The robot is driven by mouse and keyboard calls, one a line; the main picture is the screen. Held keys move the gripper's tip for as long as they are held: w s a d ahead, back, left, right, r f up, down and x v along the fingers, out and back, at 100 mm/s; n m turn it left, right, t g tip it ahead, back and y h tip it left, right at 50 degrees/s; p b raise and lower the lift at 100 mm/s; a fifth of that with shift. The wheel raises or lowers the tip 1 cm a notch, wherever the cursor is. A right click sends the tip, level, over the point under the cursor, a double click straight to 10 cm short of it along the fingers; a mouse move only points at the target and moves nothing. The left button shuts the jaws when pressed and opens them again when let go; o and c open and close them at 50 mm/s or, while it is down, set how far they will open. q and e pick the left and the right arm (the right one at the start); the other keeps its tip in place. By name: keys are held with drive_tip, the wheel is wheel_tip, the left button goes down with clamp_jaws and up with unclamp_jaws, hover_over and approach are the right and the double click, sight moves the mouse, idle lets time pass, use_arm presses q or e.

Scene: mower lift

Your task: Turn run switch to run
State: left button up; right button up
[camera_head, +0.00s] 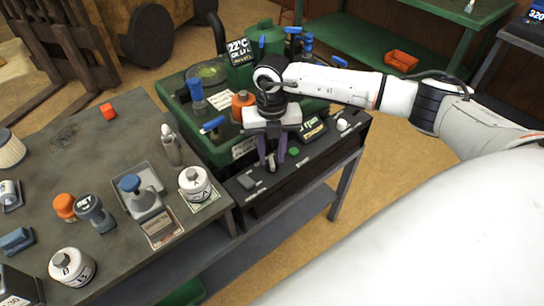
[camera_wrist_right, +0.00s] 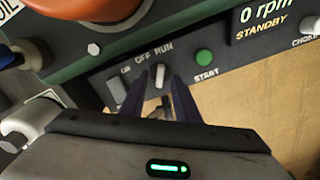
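The run switch, a small pale lever (camera_wrist_right: 160,75), sits on a dark control panel under the labels OFF and RUN in the right wrist view. The lever points roughly up in the picture; I cannot tell which setting it is on. My right gripper (camera_head: 271,156) is over the panel's front in the head view. Its two dark fingers (camera_wrist_right: 157,92) are apart with the lever showing between them. I see no clear contact with it. My left gripper is in neither view.
A green START button (camera_wrist_right: 204,57) is right of the switch. A display (camera_wrist_right: 266,25) reads 0 rpm, STANDBY. The green machine (camera_head: 215,135) stands behind the panel. A grey bench (camera_head: 60,150) with bottles and tools is at left. An orange tray (camera_head: 401,60) lies on a green rear table.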

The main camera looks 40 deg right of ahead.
sight(272, 162)
wheel_tip(272, 162, up, 9)
drive_tip(key=shift+f+b, duration=0.2)
drive_tip(key=shift+b, duration=0.1)
idle(0.5)
